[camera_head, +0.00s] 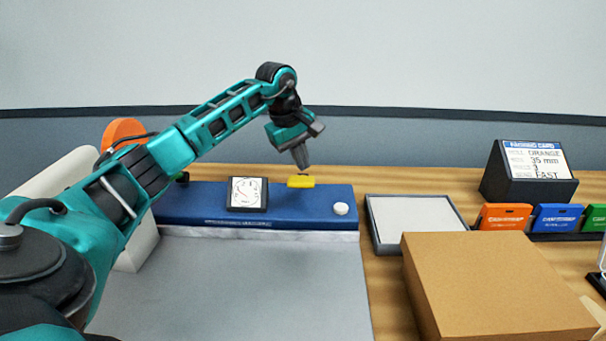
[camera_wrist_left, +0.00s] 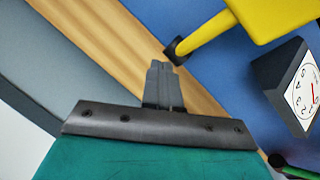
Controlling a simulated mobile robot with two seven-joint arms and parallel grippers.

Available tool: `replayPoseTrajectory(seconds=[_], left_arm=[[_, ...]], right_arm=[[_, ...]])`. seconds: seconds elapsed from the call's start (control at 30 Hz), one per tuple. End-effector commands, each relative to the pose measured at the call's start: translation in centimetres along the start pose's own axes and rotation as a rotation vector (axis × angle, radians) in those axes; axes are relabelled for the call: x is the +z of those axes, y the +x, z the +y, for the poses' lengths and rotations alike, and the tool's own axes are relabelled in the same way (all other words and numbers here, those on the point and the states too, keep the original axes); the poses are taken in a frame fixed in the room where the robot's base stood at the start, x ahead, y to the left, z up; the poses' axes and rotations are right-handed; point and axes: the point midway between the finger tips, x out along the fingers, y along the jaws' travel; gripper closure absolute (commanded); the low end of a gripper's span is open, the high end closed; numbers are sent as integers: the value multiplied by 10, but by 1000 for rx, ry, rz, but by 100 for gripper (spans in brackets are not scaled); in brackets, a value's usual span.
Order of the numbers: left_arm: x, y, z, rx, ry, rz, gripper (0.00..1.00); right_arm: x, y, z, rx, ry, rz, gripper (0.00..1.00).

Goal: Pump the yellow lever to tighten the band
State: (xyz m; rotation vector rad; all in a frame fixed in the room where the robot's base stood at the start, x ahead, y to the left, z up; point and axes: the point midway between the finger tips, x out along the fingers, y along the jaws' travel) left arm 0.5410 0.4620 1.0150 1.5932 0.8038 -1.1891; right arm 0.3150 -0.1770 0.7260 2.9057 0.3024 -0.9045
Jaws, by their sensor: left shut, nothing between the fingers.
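The yellow lever (camera_head: 301,181) stands on the blue tensioner base (camera_head: 300,208), near its back edge. In the left wrist view the yellow lever (camera_wrist_left: 205,35) shows as a yellow bar with a round yellow arm on a dark pivot. My left gripper (camera_head: 303,166) is shut and empty. In the head view it points down just above and behind the lever; in the wrist view its fingertips (camera_wrist_left: 162,68) are beside the pivot, and I cannot tell whether they touch it. A dial gauge (camera_head: 246,193) sits left of the lever. My right gripper is not in view.
A white round knob (camera_head: 341,208) is on the base's right end. A grey tray (camera_head: 416,222) and a large cardboard box (camera_head: 495,288) stand to the right. Orange (camera_head: 503,217), blue and green holders and a packing card (camera_head: 530,170) are beyond. The grey mat (camera_head: 240,290) in front is clear.

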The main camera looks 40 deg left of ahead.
Motion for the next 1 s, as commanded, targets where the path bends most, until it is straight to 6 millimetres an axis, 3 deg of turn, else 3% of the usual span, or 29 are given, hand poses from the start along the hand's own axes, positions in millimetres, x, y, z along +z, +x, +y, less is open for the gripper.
replayPoseTrajectory(seconds=[1.0], left_arm=[[11,15,-9,-14,6,-12,100]], right_arm=[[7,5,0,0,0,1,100]])
